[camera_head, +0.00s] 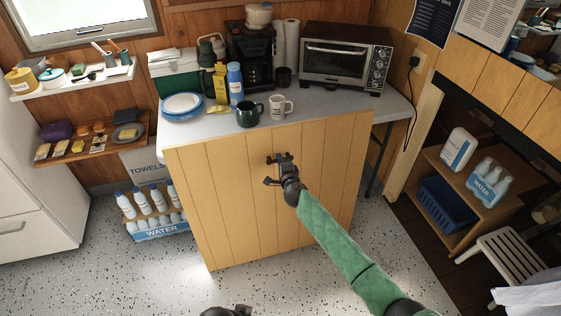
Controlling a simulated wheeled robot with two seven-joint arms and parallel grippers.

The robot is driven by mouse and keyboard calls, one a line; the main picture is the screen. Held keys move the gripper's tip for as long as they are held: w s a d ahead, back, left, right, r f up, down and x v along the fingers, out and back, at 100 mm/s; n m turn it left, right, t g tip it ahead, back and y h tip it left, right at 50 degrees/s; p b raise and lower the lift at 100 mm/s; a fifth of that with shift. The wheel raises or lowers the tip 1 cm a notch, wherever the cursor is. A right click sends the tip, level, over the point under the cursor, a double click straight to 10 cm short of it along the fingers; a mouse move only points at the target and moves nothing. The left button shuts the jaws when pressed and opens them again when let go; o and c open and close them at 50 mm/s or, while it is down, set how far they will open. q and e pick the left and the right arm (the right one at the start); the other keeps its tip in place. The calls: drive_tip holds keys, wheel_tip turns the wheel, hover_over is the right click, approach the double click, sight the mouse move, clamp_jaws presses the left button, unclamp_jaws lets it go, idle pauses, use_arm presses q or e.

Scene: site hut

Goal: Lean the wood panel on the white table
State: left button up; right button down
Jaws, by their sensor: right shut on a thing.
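The wood panel (225,200) is a broad, light-brown board with vertical grooves. It stands in front of the white table (190,133), its top edge along the table's front edge and its lower edge at the floor. I cannot tell whether it touches the table. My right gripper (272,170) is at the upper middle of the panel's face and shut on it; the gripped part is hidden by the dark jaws. A dark part of my left arm, perhaps the gripper (238,310), shows at the bottom edge, mostly cut off.
Water bottles (155,205) stand left of the panel. A stool (505,250) is at the right. Speckled floor is clear in front.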

sight(276, 151)
drive_tip(key=shift+r+p+x, duration=0.15)
drive_tip(key=shift+p+x, duration=0.45)
drive_tip(key=shift+x, duration=0.15)
drive_tip(key=shift+r+p+x, duration=0.2)
drive_tip(key=shift+p+x, duration=0.4)
drive_tip(key=shift+x, duration=0.15)
drive_tip(key=shift+w+a, duration=0.1)
drive_tip(key=shift+w, duration=0.1)
drive_tip(key=shift+w+a+f+g+p, duration=0.1)
drive_tip(key=shift+w+a+g+p, duration=0.15)
drive_tip(key=shift+w+p, duration=0.45)
drive_tip(key=shift+w+a+g+p, duration=0.25)
drive_tip(key=shift+w+p, duration=0.3)
drive_tip(key=shift+w, duration=0.15)
drive_tip(key=c, duration=1.5)
unclamp_jaws()
drive_tip(key=shift+o, duration=0.2)
drive_tip(key=shift+s+d+f, duration=0.1)
drive_tip(key=shift+s+f, duration=0.05)
drive_tip(key=shift+f, duration=0.2)
drive_tip(key=p+v, duration=0.1)
drive_tip(key=v, duration=0.2)
drive_tip(key=p+v, duration=0.1)
drive_tip(key=v, duration=0.2)
drive_tip(key=shift+r, duration=0.2)
drive_tip(key=shift+v, duration=0.8)
